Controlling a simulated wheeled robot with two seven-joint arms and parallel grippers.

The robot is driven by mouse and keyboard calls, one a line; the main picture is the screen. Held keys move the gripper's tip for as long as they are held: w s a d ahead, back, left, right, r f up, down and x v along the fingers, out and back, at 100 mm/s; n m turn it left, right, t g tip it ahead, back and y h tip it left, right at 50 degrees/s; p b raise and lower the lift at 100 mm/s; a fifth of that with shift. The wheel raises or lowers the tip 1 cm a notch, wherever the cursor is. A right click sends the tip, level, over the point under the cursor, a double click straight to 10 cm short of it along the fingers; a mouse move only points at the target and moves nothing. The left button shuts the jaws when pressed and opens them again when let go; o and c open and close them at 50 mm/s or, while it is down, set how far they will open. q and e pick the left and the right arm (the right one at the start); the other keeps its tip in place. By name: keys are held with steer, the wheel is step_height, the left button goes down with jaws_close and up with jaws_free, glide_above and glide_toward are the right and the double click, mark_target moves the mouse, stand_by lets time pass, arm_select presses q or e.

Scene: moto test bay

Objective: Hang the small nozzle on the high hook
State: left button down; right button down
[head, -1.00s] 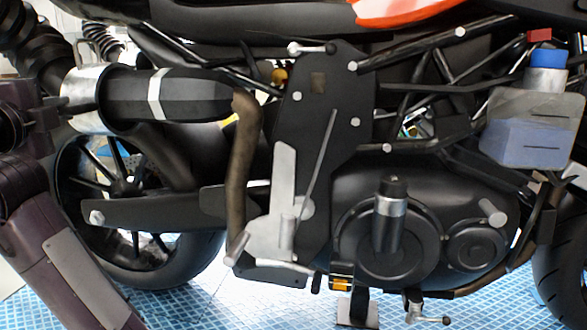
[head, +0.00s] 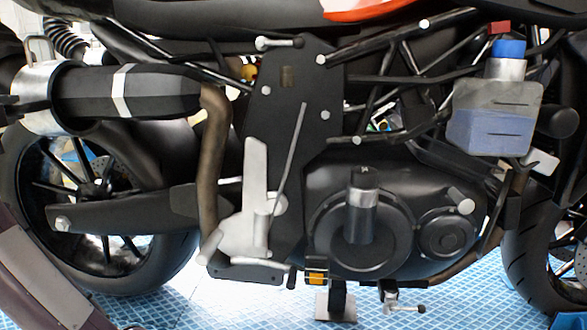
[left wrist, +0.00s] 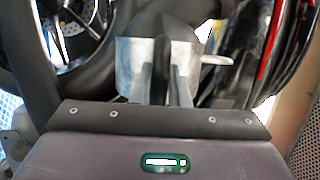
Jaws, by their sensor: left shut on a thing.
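The small nozzle (head: 38,100) is a silver cup with a wire loop on top, at the far left of the head view. It appears to sit around the rear end of the black muffler (head: 155,92). My left gripper (head: 12,106) is shut on the nozzle, mostly cut off by the picture's left edge. In the left wrist view the silver nozzle (left wrist: 135,62) lies beyond the dark fingers (left wrist: 168,85), with its loop pointing right. My right gripper and the high hook are in neither view.
The motorcycle fills the head view, with its rear wheel (head: 100,200) below the muffler and its engine (head: 400,235) at centre. A reservoir with a blue cap (head: 508,48) is at upper right. A stand (head: 335,300) rests on the blue tiled floor (head: 235,310).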

arm_select(q)
steer(key=shift+a, duration=0.25)
steer(key=shift+w+a+b, duration=0.1)
steer(key=shift+a+b, duration=0.5)
steer(key=shift+a, duration=0.25)
steer(key=shift+a+r+b, duration=0.1)
steer(key=shift+a+b, duration=0.35)
steer(key=shift+a, duration=0.55)
steer(key=shift+w+a, duration=0.1)
steer(key=shift+a, duration=0.25)
steer(key=shift+a+b, duration=0.4)
steer(key=shift+a, duration=0.35)
steer(key=shift+w+a, duration=0.1)
steer(key=shift+a, duration=0.15)
steer(key=shift+b, duration=0.55)
steer(key=shift+s+r, duration=0.1)
steer(key=shift+s, duration=0.1)
